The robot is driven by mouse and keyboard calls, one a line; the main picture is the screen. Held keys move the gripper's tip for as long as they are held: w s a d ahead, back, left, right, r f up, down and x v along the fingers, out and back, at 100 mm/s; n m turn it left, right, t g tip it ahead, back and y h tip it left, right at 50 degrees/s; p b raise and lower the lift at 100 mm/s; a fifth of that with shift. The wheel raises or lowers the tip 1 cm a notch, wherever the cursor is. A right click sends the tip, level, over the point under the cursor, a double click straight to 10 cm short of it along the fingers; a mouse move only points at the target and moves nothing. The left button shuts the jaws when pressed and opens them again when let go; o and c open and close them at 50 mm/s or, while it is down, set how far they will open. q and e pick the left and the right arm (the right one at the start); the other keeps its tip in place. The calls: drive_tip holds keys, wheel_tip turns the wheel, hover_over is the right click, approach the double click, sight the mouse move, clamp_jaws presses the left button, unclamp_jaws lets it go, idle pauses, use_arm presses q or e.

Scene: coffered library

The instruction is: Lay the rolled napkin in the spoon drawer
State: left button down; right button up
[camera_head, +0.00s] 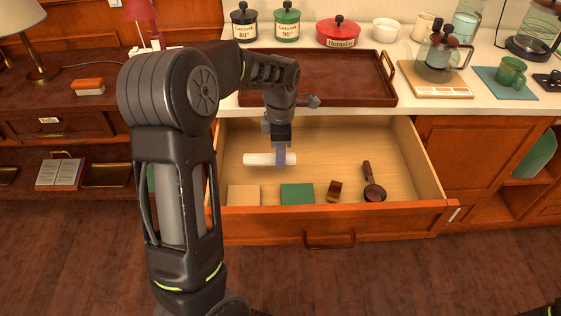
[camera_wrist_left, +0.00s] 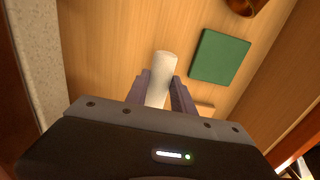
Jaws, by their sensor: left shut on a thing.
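The rolled napkin (camera_head: 257,159) is a white cylinder in the head view. My left gripper (camera_head: 281,158) is shut on it around its middle, over the open drawer (camera_head: 330,137). In the left wrist view the napkin (camera_wrist_left: 164,66) sticks out between the two fingers of the left gripper (camera_wrist_left: 165,92). I cannot tell whether it touches the drawer floor. The drawer holds a tan block (camera_head: 244,195), a green block (camera_head: 297,194), a small brown block (camera_head: 334,190) and a dark wooden scoop (camera_head: 373,184). My right gripper is not in view.
The counter above the drawer carries a brown tray (camera_head: 330,75), canisters, a red pot (camera_head: 338,32) and a glass coffee maker (camera_head: 440,58). The drawer front with its handle (camera_head: 330,240) juts out. The drawer's back middle and right floor is bare.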

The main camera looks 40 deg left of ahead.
use_arm(q)
drive_tip(key=shift+f, duration=1.75)
drive_tip(key=shift+f, duration=0.15)
drive_tip(key=c, duration=1.1)
unclamp_jaws()
wheel_tip(320, 180, up, 12)
drive_tip(key=shift+r+p, duration=0.2)
drive_tip(key=shift+p, duration=0.2)
